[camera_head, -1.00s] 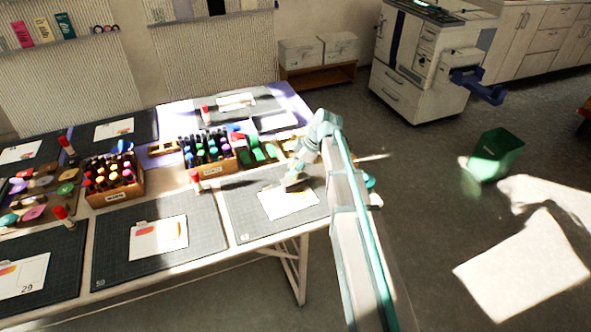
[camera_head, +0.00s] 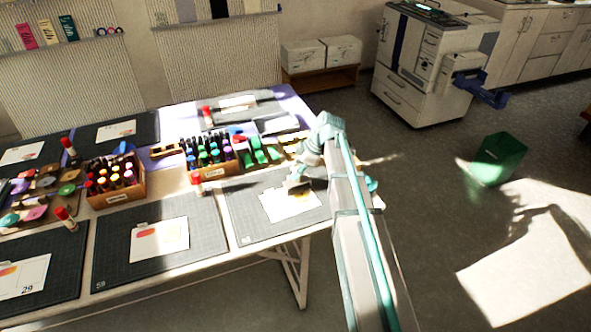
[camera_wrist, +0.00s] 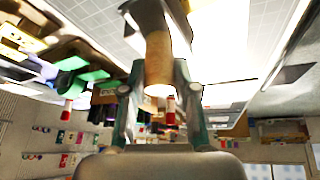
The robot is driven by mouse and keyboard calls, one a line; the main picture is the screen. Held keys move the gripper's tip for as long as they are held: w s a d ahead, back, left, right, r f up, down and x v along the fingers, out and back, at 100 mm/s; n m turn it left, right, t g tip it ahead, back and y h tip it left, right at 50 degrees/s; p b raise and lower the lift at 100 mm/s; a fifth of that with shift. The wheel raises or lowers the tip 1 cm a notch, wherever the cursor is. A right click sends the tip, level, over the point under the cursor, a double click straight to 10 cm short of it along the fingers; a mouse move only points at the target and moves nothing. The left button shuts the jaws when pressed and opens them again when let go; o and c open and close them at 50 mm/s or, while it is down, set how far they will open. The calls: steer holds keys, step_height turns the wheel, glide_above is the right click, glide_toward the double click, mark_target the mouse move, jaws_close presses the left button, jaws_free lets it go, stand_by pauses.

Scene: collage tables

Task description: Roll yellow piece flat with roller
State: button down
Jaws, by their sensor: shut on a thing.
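My gripper (camera_wrist: 158,76) is shut on the roller's wooden handle (camera_wrist: 158,62) in the wrist view. The roller's dark head (camera_wrist: 150,14) is beyond the fingertips, at the top edge of the view. In the head view, my gripper (camera_head: 305,174) is low over the right front cutting mat (camera_head: 247,222). The dark roller end shows at the far edge of the white sheet (camera_head: 288,207) on this mat. I cannot tell whether it touches the sheet. The yellow piece is not clear on the bright sheet, and the roller may hide part of it.
A marker box (camera_head: 211,167) and green tools (camera_head: 262,156) stand behind the mat. A red-capped glue stick (camera_head: 197,183) stands at its left back corner. Another marker box (camera_head: 117,190) is farther left. A green bin (camera_head: 498,158) stands on the floor at right.

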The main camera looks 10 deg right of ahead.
steer(key=shift+s, duration=0.15)
steer(key=shift+s+d, duration=0.25)
steer(key=shift+s, duration=0.6)
steer(key=shift+s+d, duration=0.2)
steer(key=shift+s, duration=0.55)
steer(key=shift+s+d+b, duration=0.25)
steer(key=shift+s+b, duration=0.05)
steer(key=shift+s, duration=0.45)
steer(key=shift+w+a, duration=0.25)
steer(key=shift+w, duration=0.65)
steer(key=shift+w+a, duration=0.25)
steer(key=shift+w, duration=0.65)
steer(key=shift+r, duration=0.15)
step_height(320, 180, up, 7)
steer(key=p, duration=0.3)
